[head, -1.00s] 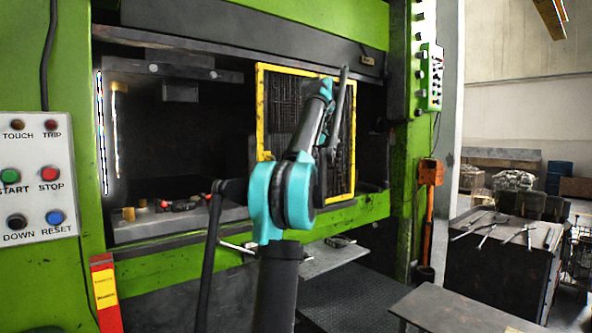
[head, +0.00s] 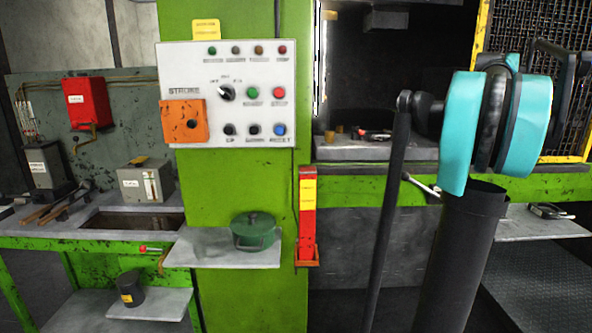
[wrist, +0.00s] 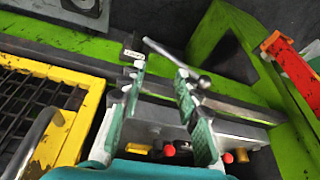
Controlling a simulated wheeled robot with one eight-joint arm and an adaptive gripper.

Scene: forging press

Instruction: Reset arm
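My gripper (wrist: 160,74) is open in the wrist view, with its two green-padded fingers apart. Nothing is clearly held between them. Beyond the fingers are a silver lever with a ball end (wrist: 178,62), a green press beam (wrist: 60,38) and a grey ledge. In the head view my arm, with its teal joint, is folded at the right in front of the press opening (head: 400,60). My gripper cannot be made out clearly there.
The control panel (head: 225,95) with buttons is at centre-left. A green lidded pot (head: 254,232) stands on a shelf below it. A yellow-framed mesh guard (head: 530,30) is behind my arm, also in the wrist view (wrist: 70,118). A workbench (head: 100,228) is at left.

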